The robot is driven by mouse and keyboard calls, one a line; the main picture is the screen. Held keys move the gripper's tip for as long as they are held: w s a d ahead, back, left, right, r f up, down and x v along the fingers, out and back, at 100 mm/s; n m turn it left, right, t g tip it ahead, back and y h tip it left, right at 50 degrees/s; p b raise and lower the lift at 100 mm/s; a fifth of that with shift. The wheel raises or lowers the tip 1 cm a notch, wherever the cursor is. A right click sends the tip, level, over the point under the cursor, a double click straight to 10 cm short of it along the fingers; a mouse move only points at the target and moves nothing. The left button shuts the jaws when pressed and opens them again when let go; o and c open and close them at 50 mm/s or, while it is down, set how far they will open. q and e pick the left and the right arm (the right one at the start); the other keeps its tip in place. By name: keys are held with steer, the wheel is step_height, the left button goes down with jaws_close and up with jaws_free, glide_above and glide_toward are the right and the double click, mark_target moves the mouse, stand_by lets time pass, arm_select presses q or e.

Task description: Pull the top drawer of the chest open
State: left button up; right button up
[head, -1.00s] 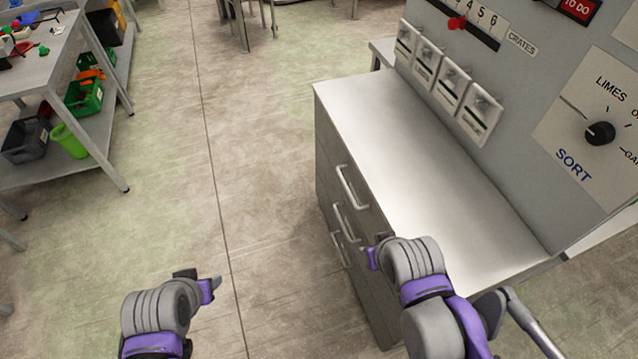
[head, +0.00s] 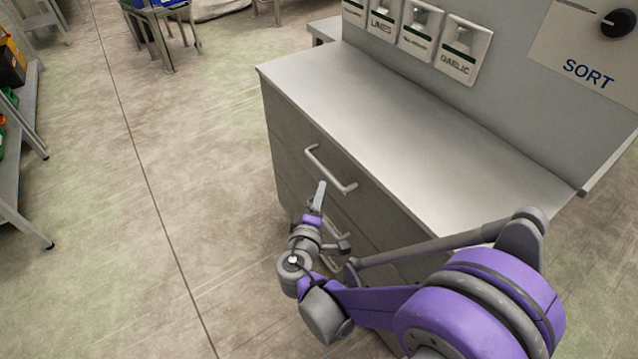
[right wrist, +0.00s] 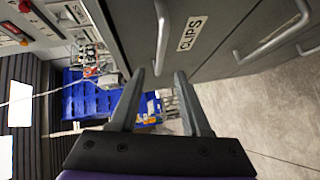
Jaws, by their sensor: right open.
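The chest (head: 380,120) is grey with a pale metal top, and its top drawer looks shut. The top drawer's silver bar handle (head: 331,170) shows in the head view. In the right wrist view this handle (right wrist: 162,38) lies above and between the fingertips, beside a "CLIPS" label (right wrist: 192,33). My right gripper (head: 331,219) is open and empty, in front of the drawers just below the top handle, apart from it as far as I can tell. Its two fingers (right wrist: 160,75) stand apart in the wrist view. My left gripper is out of view.
A lower handle (head: 335,262) is partly hidden behind my right gripper; it also shows in the wrist view (right wrist: 272,38). An upright panel (head: 530,90) with labelled holders stands behind the chest top. Floor (head: 200,200) left of the chest is clear. Shelving stands far left.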

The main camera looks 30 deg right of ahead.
mark_target(323, 172)
steer(key=shift+t, duration=0.3)
steer(key=b+x, duration=0.1)
steer(key=x, duration=1)
steer(key=shift+w+a+f, duration=0.15)
steer(key=shift+w+f, duration=0.05)
steer(key=shift+w, duration=0.05)
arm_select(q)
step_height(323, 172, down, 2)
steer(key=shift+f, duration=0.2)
arm_select(e)
jaws_close()
stand_by(0.5)
